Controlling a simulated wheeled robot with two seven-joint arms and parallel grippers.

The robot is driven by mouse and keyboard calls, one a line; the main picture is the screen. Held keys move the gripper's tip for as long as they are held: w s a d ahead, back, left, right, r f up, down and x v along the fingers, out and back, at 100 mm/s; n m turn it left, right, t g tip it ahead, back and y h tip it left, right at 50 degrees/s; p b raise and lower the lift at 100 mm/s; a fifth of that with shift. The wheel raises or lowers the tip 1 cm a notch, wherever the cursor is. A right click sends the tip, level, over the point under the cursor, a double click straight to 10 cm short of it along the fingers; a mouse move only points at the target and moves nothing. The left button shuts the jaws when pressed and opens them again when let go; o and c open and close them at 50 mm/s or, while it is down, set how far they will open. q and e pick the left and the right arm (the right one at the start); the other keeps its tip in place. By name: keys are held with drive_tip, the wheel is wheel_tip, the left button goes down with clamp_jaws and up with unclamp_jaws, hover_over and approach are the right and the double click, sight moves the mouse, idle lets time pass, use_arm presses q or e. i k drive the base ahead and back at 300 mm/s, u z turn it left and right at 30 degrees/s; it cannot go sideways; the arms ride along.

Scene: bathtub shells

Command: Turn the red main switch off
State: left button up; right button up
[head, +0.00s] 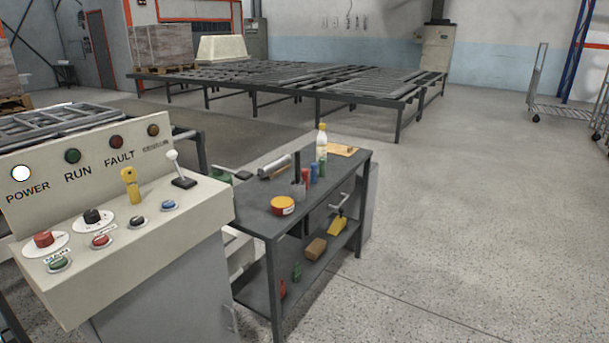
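The control panel (180,235) stands at the lower left, with a sloped cream top. A red rotary switch (43,239) on a round white plate sits at the panel's left end; its label is too small to read. The POWER lamp (21,173) is lit white. The RUN lamp (72,156) is dark green and the FAULT lamp (116,142) is dark red. Neither of my grippers shows in the head view.
A black knob (92,216), a red button (101,240), a green button (59,263), a yellow key-like handle (130,186) and a joystick (175,165) crowd the panel. A dark workbench (245,190) with tools stands right of it. Open floor (480,220) lies farther right.

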sight(44, 239)
drive_tip(key=u, duration=1.5)
drive_tip(key=k, duration=0.5)
drive_tip(key=z, duration=0.2)
drive_tip(key=i, duration=0.6)
drive_tip(key=u, duration=0.15)
